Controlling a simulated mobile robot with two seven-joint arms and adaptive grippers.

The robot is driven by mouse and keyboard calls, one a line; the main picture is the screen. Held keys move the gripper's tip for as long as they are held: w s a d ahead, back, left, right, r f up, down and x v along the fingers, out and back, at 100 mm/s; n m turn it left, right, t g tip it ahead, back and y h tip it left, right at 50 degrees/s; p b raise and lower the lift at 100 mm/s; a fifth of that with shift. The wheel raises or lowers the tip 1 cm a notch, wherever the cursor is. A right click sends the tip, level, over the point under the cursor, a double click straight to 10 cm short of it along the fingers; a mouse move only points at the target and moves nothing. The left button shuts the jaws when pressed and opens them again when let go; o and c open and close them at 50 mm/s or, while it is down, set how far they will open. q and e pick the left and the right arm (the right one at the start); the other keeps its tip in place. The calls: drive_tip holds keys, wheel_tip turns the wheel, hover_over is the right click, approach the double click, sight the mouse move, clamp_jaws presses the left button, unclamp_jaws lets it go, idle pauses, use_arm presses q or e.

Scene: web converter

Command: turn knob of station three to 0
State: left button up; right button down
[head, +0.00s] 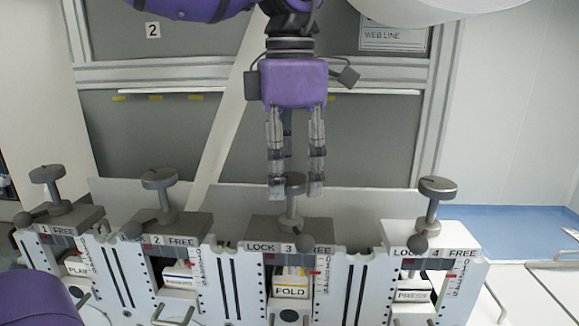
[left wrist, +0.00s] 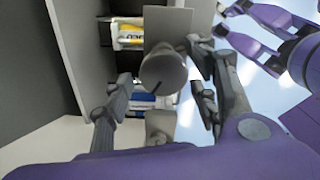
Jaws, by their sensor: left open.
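The knob of station three (head: 294,180) is a grey round cap on a stem, rising from the block marked LOCK 3 FREE. My left gripper (head: 296,193) points down over it, open, with its fingers apart. In the left wrist view the knob (left wrist: 163,72) lies between the two fingers, and I see no clear contact. A dark line marks the knob's cap. A ball-ended lever (head: 306,242) stands in front of the stem, on the FREE side. Station three's scale (head: 320,272) has a red pointer, but its numbers are too small to read.
Station two's knob (head: 157,179) and station one's knob (head: 46,174) stand to the left, station four's knob (head: 437,188) to the right. A FOLD label (head: 290,292) sits below station three. A grey panel (head: 370,140) rises behind the stations.

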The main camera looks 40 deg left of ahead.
use_arm(q)
drive_tip(key=c, duration=1.1)
drive_tip(key=shift+n, duration=0.3)
